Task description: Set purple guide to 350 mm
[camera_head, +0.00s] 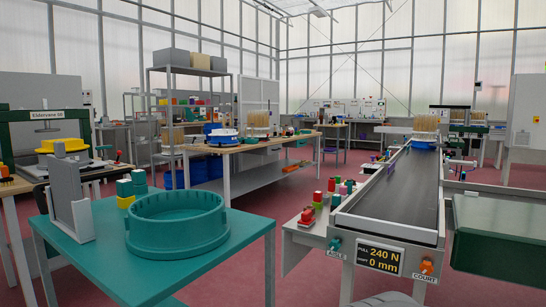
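A long conveyor (395,195) with a dark belt runs away from me on the right. Small purple parts (349,186) show along its left side; they are too small to tell which one is the purple guide or where it is set. A display (380,257) on the conveyor's near end reads 240 N and 0 mm. A teal knob (334,245) sits left of the display and an orange knob (426,267) right of it. My gripper is not in view.
A teal table (160,262) with a round teal tub (177,222) stands at the near left. A wooden-topped bench (250,146) stands behind it. A dark green box (500,238) is at the right.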

